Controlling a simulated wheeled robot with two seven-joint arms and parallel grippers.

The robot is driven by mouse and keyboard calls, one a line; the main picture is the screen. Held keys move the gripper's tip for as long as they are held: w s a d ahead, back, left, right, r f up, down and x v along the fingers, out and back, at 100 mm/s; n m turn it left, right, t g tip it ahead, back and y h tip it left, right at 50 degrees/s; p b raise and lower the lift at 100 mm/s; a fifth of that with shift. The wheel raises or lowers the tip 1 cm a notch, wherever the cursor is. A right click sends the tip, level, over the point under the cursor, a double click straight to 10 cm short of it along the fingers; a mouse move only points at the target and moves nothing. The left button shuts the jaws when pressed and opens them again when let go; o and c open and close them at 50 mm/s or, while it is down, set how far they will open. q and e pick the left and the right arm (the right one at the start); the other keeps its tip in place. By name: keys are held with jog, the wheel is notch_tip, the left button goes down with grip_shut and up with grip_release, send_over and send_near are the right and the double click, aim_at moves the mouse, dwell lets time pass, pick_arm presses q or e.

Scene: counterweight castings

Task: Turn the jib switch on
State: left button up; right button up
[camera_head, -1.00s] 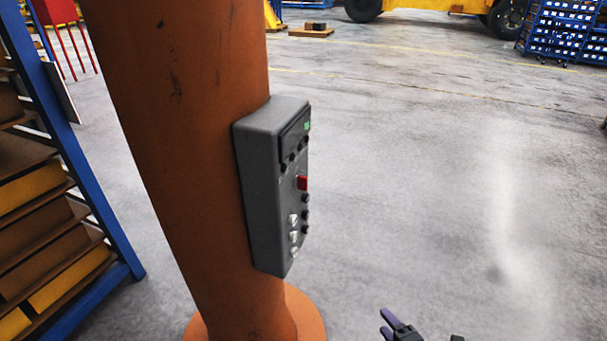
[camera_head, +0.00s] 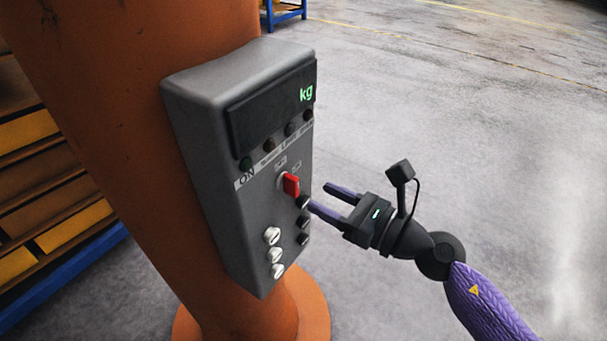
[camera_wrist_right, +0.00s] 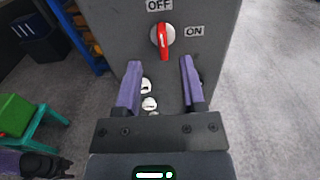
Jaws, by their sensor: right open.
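The jib switch is a red-handled rotary knob (camera_head: 291,184) on the front of a grey control box (camera_head: 215,150), which is fixed to an orange column. In the right wrist view the red handle (camera_wrist_right: 162,40) stands upright, in line with the OFF label (camera_wrist_right: 159,5); the ON label (camera_wrist_right: 194,31) is to its right. My right gripper (camera_head: 320,198) is open and empty, its fingers pointing at the box just short of the knob. In the right wrist view the fingers (camera_wrist_right: 160,75) lie below the knob, one to each side. A dark and purple part, apparently my left gripper (camera_wrist_right: 45,165), shows at lower left.
The box also carries a kg display (camera_head: 270,105), a row of lamps, silver knobs (camera_head: 274,253) and black buttons (camera_head: 303,221) close to the switch. A shelf rack (camera_head: 50,190) stands at left. The floor at right is clear.

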aim_at(298, 184)
jog(key=x, duration=0.5)
jog(key=shift+w+a+p, duration=0.2)
jog(key=shift+w+p, duration=0.05)
jog(key=shift+p, duration=0.05)
grip_shut()
